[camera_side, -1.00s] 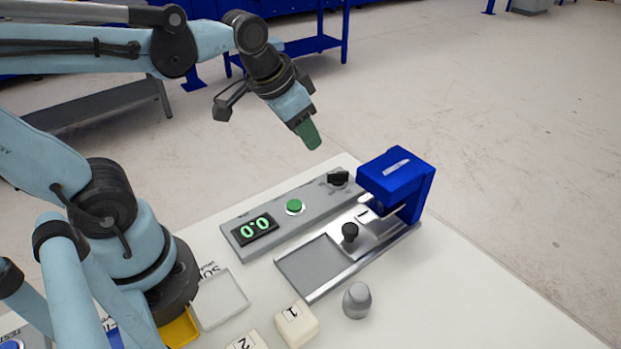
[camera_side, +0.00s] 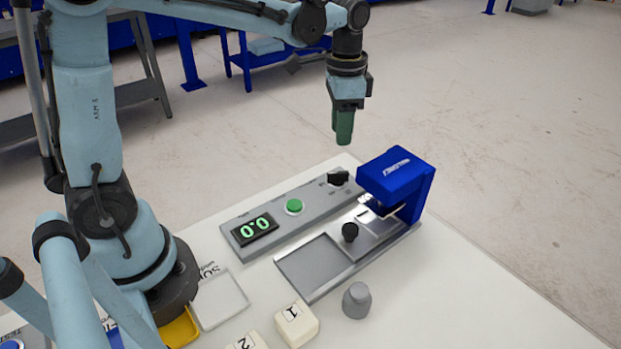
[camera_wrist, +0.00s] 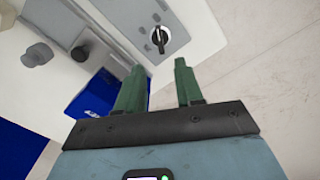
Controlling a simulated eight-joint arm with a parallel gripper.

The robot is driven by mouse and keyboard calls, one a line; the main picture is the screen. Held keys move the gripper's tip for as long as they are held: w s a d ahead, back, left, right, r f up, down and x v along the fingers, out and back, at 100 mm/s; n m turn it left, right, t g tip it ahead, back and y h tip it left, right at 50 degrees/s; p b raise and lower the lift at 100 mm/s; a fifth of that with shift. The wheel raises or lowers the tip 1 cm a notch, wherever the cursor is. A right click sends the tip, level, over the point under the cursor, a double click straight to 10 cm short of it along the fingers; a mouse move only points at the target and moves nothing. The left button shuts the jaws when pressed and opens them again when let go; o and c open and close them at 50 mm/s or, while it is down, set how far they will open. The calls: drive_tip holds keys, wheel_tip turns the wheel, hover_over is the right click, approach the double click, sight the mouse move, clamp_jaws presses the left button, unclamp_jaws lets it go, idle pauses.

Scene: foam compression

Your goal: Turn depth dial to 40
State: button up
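The depth dial is a black knob (camera_side: 338,178) at the far right end of the grey control panel (camera_side: 225,233). In the wrist view the dial (camera_wrist: 160,38) shows as a black knob with a light pointer line on a round grey face. My gripper (camera_side: 344,140) points straight down above the dial, clear of it. In the wrist view its two green fingers (camera_wrist: 158,75) are apart with nothing between them. The dial lies beyond the fingertips there. The scale marks are too small to read.
A blue press head (camera_side: 396,172) stands close to the right of the dial. A sliding plate with a black knob (camera_side: 350,232) sits in the rail below it. The panel also has a green button (camera_side: 294,206) and a display (camera_side: 255,229) reading 0.0. A grey weight (camera_side: 357,300) and numbered blocks (camera_side: 295,324) stand in front.

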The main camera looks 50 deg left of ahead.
sight(338, 172)
wheel_tip(338, 172, down, 10)
idle(0.5)
drive_tip(key=shift+c, duration=0.4)
clamp_jaws()
